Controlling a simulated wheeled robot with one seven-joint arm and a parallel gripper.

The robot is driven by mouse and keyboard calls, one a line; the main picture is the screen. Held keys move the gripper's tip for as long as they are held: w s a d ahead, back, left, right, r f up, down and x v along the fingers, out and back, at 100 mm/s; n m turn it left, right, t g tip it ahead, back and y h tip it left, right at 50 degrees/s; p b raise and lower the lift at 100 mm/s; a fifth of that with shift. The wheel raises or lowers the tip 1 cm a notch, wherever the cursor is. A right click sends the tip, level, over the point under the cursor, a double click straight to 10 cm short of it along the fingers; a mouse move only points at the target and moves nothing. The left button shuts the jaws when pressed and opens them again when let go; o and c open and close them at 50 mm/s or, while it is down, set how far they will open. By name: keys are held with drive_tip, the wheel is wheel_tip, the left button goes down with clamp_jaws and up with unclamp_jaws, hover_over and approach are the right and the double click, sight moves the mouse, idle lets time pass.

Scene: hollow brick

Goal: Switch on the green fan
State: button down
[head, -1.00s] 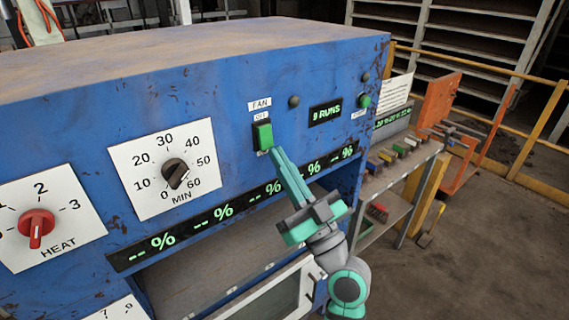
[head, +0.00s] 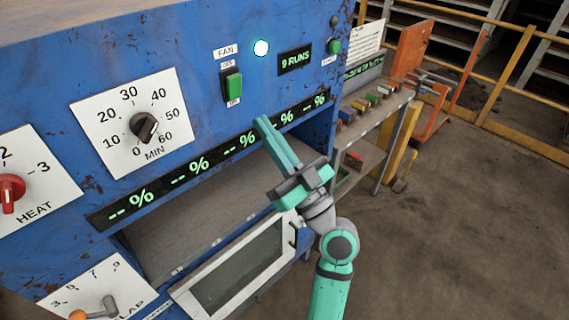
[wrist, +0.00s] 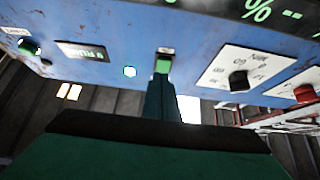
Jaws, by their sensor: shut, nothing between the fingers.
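The green fan switch (head: 232,86) is a rocker under the FAN label on the blue panel.
The black minute dial (head: 144,127) and red heat knob (head: 10,188) are left of the switch. A 9 RUNS display (head: 295,60) and a green round button (head: 333,46) are to its right. A percent display strip (head: 195,168) runs below. Open floor lies at right.

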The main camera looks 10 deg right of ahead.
drive_tip(key=s+d+f, duration=0.2)
drive_tip(key=s+f, duration=0.1)
drive_tip(key=f, duration=0.3)
drive_tip(key=shift+s+d+f, duration=0.25)
drive_tip(key=shift+s+f, duration=0.05)
drive_tip(key=shift+f, duration=0.05)
drive_tip(key=s+a+f+m+g+h, duration=0.15)
drive_tip(key=f+m+h, duration=0.3)
drive_tip(key=f, duration=0.45)
drive_tip(key=s+f+m+h, duration=0.3)
drive_tip(key=f+h, duration=0.2)
drive_tip(key=f, duration=0.4)
drive_tip(key=s+a+f+m+g+h, duration=0.1)
drive_tip(key=s+f+m+h, duration=0.2)
drive_tip(key=f, duration=0.7)
drive_tip(key=s+f+g+h, duration=0.2)
drive_tip(key=s+f+h, duration=0.3)
drive_tip(key=s, duration=0.7)
drive_tip(key=s+a+r+n+y, duration=0.1)
drive_tip(key=s+a+n+y, duration=0.1)
drive_tip(key=s, duration=1)
drive_tip(key=shift+s+a+r+n, duration=0.15)
drive_tip(key=shift+s+n, duration=0.05)
drive_tip(key=shift+n, duration=0.45)
